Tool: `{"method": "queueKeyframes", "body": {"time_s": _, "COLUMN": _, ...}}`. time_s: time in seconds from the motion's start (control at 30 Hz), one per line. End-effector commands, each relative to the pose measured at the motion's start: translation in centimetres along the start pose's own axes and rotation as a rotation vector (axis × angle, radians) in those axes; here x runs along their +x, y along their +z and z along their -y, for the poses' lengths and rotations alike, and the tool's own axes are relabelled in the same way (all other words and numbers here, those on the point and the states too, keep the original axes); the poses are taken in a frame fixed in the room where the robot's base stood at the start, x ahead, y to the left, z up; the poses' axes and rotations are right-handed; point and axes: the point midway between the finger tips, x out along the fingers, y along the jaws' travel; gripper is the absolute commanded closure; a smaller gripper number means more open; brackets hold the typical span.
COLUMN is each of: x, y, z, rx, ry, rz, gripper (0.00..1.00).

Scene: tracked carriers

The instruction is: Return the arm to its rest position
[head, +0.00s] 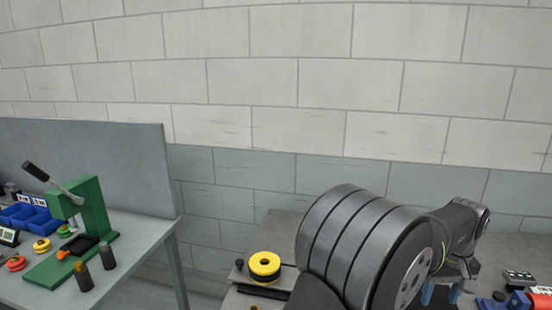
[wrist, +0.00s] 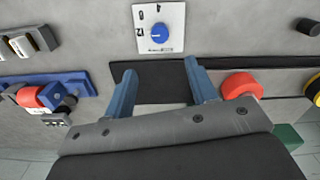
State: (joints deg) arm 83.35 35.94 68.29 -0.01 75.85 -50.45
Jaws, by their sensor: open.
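My gripper (wrist: 160,68) shows in the wrist view with two blue fingers spread apart and nothing between them. Behind the gap lies a dark strip (wrist: 160,82) on the grey bench, and a white plate with a blue knob (wrist: 160,34) is just beyond the fingertips. In the head view my gripper (head: 441,293) points down at the lower right, partly hidden behind my large dark arm link. Whether the fingers touch the bench cannot be told.
A red part (wrist: 241,86) is close to the right finger in the wrist view. A blue rail (wrist: 45,92) is to the left. A yellow-black disc (head: 264,265) sits on the bench. A green press (head: 85,225) stands on another table at left.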

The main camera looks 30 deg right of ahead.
Motion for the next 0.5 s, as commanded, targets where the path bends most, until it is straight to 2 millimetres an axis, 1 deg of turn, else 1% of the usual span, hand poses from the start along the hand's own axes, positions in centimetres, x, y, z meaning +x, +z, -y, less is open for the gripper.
{"method": "queueKeyframes", "body": {"time_s": 0.03, "x": 1.1, "y": 0.0, "z": 0.0, "rx": 0.0, "ry": -0.002, "rz": 0.001, "gripper": 0.48}}
{"method": "queueKeyframes", "body": {"time_s": 0.1, "x": 2.5, "y": 0.0, "z": 0.0, "rx": 0.0, "ry": -0.002, "rz": 0.001, "gripper": 0.48}}
{"method": "queueKeyframes", "body": {"time_s": 0.5, "x": 10.6, "y": 0.0, "z": 0.1, "rx": 0.0, "ry": -0.003, "rz": 0.002, "gripper": 0.48}}
